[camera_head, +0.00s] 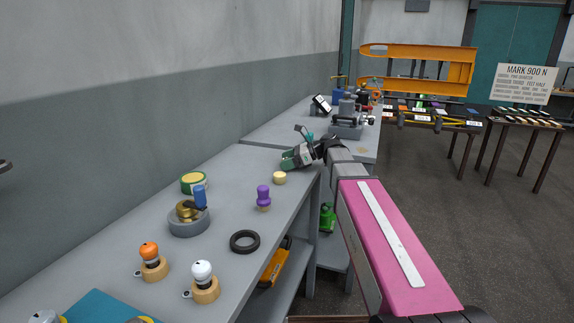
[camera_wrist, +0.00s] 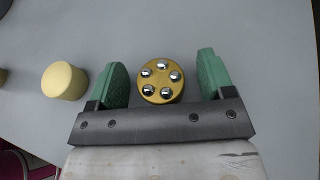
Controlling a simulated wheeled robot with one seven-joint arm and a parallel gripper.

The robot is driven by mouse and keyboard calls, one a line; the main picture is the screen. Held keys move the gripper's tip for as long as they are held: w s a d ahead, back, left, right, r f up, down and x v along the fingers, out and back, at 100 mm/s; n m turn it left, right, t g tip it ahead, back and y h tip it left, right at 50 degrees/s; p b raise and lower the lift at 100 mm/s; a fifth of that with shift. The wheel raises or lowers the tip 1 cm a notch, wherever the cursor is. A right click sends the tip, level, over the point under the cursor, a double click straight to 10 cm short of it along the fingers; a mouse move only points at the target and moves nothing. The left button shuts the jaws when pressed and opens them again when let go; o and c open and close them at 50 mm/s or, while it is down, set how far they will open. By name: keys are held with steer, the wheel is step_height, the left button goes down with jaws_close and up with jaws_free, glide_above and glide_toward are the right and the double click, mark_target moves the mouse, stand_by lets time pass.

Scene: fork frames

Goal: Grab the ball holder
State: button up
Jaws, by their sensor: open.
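The ball holder (camera_wrist: 160,91) is a round brass piece with several shiny silver balls set in its top. In the wrist view it stands on the grey bench top between the two green fingers of my gripper (camera_wrist: 161,66). A gap shows on both sides, and the left finger is the closer one. The fingers are open and hold nothing. In the head view my gripper (camera_head: 290,161) is low over the bench, and I cannot make out the ball holder there.
A pale yellow cylinder (camera_wrist: 64,81) stands just left of the left finger; it also shows in the head view (camera_head: 279,178). A purple knobbed piece (camera_head: 264,197), a black ring (camera_head: 245,241) and a round grey tray (camera_head: 187,226) are nearer on the bench. A wall runs along the left.

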steer(key=c, duration=1.1)
steer(key=shift+r, duration=0.1)
